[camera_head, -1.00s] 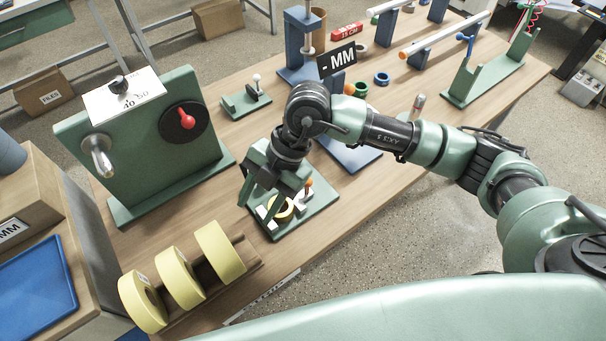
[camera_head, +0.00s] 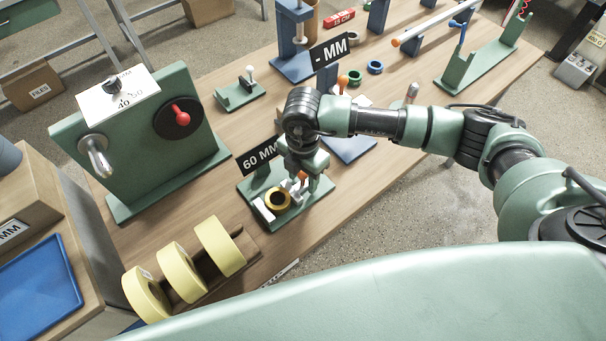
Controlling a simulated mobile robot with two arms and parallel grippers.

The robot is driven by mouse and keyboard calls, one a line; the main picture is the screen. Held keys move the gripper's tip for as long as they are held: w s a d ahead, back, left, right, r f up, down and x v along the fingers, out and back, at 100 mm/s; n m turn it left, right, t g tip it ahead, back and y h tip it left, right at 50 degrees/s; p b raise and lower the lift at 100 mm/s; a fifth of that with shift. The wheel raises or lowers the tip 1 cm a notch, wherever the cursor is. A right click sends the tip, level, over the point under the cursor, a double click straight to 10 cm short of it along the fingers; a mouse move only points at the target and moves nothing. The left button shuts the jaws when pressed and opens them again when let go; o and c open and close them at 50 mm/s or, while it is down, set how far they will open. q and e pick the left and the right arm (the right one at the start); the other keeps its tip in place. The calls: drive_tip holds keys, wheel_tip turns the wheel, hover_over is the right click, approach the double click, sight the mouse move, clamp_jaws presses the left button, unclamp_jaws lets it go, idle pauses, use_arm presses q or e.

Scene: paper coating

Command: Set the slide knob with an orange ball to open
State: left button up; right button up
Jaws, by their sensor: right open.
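A small green device (camera_head: 262,219) stands on the bench with a "60 MM" sign (camera_head: 261,155), a yellow-rimmed ring (camera_head: 277,199) and a white part beside it. A small orange ball (camera_head: 302,176) shows on this device, partly hidden by my right gripper. My right gripper (camera_head: 304,186) points down over the device's right side, open, with its fingers around or just beside the orange ball; contact cannot be told. The slide under the ball is largely hidden. My left gripper is not in view.
A blue device (camera_head: 352,149) with a "- MM" sign (camera_head: 329,50) and an orange knob (camera_head: 343,80) stands behind my right arm. A green panel (camera_head: 190,148) with a red lever is at left. Yellow rolls (camera_head: 219,246) lie in front.

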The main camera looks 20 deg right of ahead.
clamp_jaws()
idle(1.4)
